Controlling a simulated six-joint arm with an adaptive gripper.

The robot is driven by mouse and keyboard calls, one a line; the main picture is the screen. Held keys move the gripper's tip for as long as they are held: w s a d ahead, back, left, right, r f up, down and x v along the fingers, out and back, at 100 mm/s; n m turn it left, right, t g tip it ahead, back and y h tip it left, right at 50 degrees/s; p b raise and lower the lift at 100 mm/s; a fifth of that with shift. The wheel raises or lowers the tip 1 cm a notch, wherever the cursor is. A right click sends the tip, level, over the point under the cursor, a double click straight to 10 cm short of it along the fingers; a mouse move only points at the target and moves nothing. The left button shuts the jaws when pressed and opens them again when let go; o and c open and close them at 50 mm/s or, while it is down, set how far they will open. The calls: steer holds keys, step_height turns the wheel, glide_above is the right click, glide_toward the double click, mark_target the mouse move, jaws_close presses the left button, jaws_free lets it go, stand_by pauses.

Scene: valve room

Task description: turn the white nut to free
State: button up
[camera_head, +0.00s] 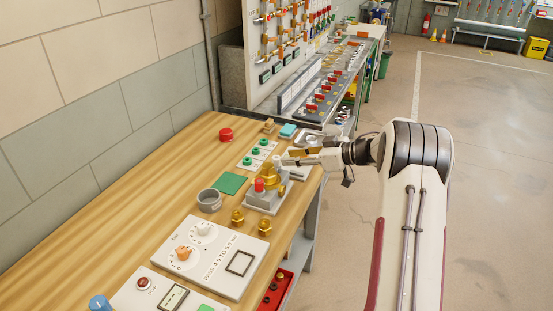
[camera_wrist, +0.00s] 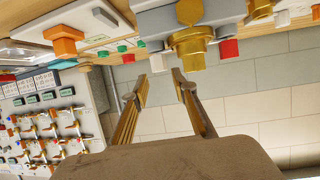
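A gold valve fitting (camera_head: 268,178) with a red cap (camera_head: 259,185) stands on a grey base (camera_head: 266,198) on the bench. A small white piece (camera_head: 277,161) shows at its far side, close to my fingertips; I cannot tell for sure that it is the white nut. My gripper (camera_head: 290,158) reaches in from the right, beside the fitting. In the wrist view my gripper (camera_wrist: 157,88) has its two fingers apart with nothing between them.
Two loose gold nuts (camera_head: 237,217) and a grey ring cup (camera_head: 209,200) stand near the fitting. A strip of green buttons (camera_head: 256,154) and a red button (camera_head: 226,134) are further back.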

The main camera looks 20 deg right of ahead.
mark_target(279, 158)
steer(key=shift+x, duration=3.2)
steer(key=shift+f, duration=0.1)
jaws_close()
